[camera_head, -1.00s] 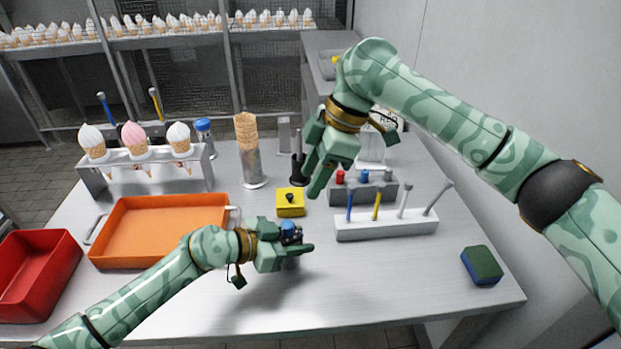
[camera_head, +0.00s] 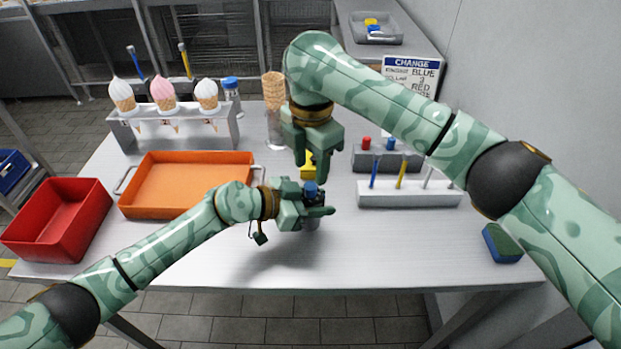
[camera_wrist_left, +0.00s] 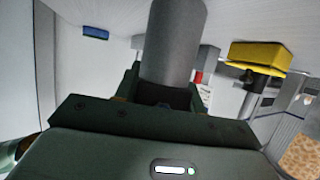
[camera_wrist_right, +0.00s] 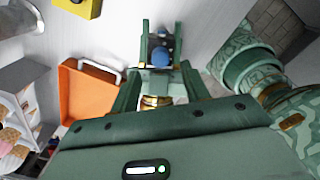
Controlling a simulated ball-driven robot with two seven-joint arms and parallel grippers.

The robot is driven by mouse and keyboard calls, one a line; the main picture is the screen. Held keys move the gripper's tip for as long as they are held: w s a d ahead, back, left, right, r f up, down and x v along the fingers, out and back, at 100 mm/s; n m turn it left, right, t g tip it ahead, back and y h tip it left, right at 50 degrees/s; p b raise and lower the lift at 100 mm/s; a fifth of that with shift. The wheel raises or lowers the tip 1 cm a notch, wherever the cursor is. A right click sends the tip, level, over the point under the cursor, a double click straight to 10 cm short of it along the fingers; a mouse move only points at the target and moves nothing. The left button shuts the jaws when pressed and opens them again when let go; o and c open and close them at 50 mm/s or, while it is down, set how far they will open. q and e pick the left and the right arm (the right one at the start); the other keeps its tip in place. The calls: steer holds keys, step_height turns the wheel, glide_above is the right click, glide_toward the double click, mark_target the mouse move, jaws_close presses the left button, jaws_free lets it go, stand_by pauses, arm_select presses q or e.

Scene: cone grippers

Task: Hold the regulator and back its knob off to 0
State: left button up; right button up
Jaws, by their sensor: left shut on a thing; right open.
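The regulator has a blue knob (camera_head: 310,188) on top and a grey cylindrical body (camera_head: 316,226). My left gripper (camera_head: 318,208) is shut around it and holds it upright above the table. The grey body shows large between the fingers in the left wrist view (camera_wrist_left: 172,45). My right gripper (camera_head: 312,168) is open, pointing down, just above and behind the knob in the head view. In the right wrist view the blue knob (camera_wrist_right: 160,56) lies ahead, between and beyond the open fingers, apart from them. I cannot read any scale or setting on the knob.
A yellow block (camera_head: 307,172) stands behind the grippers, partly hidden. An orange tray (camera_head: 187,185) and a red bin (camera_head: 58,220) are at left. The front table is clear.

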mark_target(311, 185)
steer(key=shift+f, duration=2.3)
arm_select(q)
steer(key=shift+d, duration=0.1)
arm_select(e)
steer(key=c, duration=1)
steer(key=shift+m, duration=0.9)
steer(key=o, duration=1)
step_height(311, 185, up, 12)
